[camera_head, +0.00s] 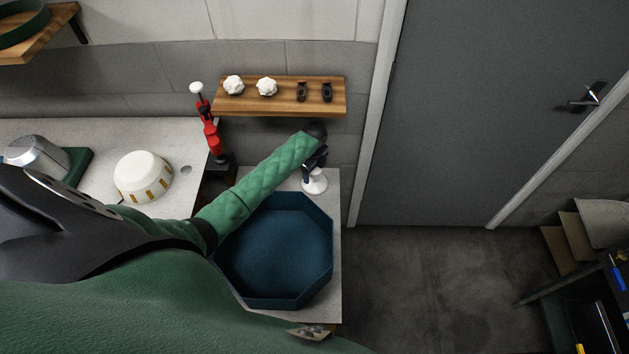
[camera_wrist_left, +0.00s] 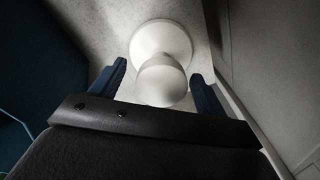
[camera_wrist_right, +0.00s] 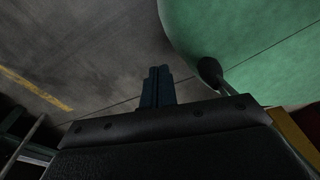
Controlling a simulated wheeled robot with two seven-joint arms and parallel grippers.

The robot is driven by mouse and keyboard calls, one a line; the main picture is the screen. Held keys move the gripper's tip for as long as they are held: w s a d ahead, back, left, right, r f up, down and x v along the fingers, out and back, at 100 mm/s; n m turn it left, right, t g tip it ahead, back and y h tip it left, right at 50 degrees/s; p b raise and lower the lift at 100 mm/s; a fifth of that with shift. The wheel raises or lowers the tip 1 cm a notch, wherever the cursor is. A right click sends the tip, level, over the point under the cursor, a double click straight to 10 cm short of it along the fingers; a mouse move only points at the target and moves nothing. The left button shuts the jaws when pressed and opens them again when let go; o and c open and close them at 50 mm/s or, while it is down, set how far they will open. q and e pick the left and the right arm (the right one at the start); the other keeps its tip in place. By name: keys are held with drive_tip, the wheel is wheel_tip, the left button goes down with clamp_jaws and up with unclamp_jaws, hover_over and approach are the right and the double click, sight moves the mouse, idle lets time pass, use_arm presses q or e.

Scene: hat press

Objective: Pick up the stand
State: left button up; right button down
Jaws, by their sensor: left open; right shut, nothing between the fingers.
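The stand (camera_head: 315,184) is a small white piece with a round base and a rounded top. It stands upright on the counter's right part, behind the blue octagonal tray. In the left wrist view the stand (camera_wrist_left: 162,62) shows between the two fingers. My left gripper (camera_head: 312,165) is open and points down over it, with a finger on each side; I cannot tell whether they touch it. My right gripper (camera_wrist_right: 160,75) is shut and empty, away from the stand. In the head view it is not clearly seen.
A dark blue octagonal tray (camera_head: 322,215) takes up most of the counter in front of the stand. A wooden shelf (camera_head: 284,105) hangs on the wall above. A red press (camera_head: 211,140) and a white bowl (camera_head: 143,177) are at the left. A grey door (camera_head: 470,110) is at the right.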

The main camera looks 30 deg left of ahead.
use_arm(q)
wheel_tip(320, 180, down, 4)
drive_tip(key=b, duration=0.3)
drive_tip(key=shift+d+r, duration=0.1)
use_arm(e)
drive_tip(key=w+a+r, duration=0.1)
drive_tip(key=w+a, duration=0.1)
drive_tip(key=w, duration=0.7)
drive_tip(key=shift+t, duration=0.4)
use_arm(q)
drive_tip(key=c, duration=1)
use_arm(e)
drive_tip(key=shift+w+d, duration=0.1)
drive_tip(key=shift+d, duration=0.05)
